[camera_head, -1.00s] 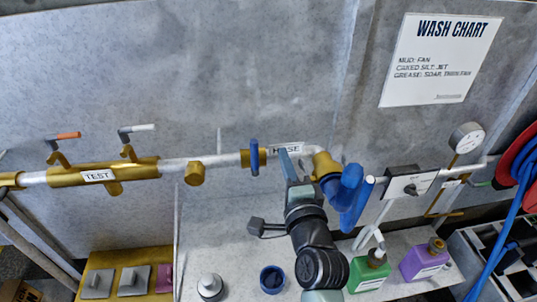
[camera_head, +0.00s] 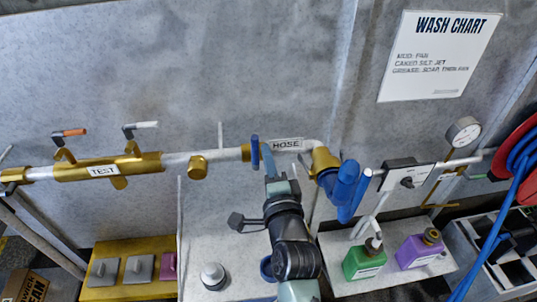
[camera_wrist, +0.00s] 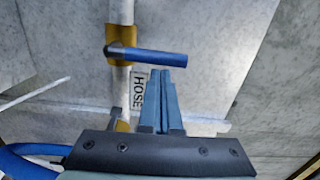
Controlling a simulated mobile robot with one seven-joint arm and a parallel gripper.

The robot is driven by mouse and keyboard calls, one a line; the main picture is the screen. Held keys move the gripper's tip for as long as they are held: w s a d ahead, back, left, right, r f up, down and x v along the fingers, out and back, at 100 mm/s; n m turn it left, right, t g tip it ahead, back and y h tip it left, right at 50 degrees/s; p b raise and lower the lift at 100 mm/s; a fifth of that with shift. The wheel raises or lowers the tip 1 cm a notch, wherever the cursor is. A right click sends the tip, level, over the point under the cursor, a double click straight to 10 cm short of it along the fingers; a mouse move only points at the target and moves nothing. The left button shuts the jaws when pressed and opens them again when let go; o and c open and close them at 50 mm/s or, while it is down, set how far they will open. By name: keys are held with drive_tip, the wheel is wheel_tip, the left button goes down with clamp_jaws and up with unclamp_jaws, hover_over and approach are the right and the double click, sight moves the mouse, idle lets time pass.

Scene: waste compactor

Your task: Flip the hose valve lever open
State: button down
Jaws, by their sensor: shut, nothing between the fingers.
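The hose valve lever (camera_head: 255,152) is a short blue handle on a brass valve body (camera_head: 246,153) in the pipe, just left of the HOSE label (camera_head: 287,144). It stands crosswise to the pipe. In the wrist view the blue lever (camera_wrist: 155,57) points right from the brass body (camera_wrist: 119,46), across the pipe. My gripper (camera_head: 267,152) is shut and empty, close to the right side of the lever. In the wrist view its fingertips (camera_wrist: 163,76) lie together just below the lever; I cannot tell whether they touch it.
The TEST pipe section (camera_head: 105,170) with orange and white levers is at left. A brass elbow with blue nozzle handles (camera_head: 345,190) stands close at right. Green (camera_head: 364,262) and purple (camera_head: 419,250) bottles sit on a shelf below.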

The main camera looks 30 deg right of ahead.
drive_tip(key=shift+w+a+r+n, duration=0.1)
drive_tip(key=shift+a+n, duration=0.25)
drive_tip(key=shift+n, duration=0.15)
drive_tip(key=shift+w+a+r+n+p, duration=0.1)
drive_tip(key=shift+w+a+n+p, duration=0.1)
drive_tip(key=shift+a+n+p, duration=0.35)
drive_tip(key=shift+w+a+n+p, duration=0.2)
drive_tip(key=shift+n, duration=0.65)
drive_tip(key=w+a+f+n+g+b, duration=0.1)
drive_tip(key=a+f+n+b, duration=0.3)
drive_tip(key=n, duration=0.9)
drive_tip(key=shift+w+a+f+h+b, duration=0.35)
drive_tip(key=shift+w+a+b, duration=0.5)
drive_tip(key=shift+b, duration=0.75)
drive_tip(key=shift+f+n, duration=0.1)
drive_tip(key=shift+n, duration=0.2)
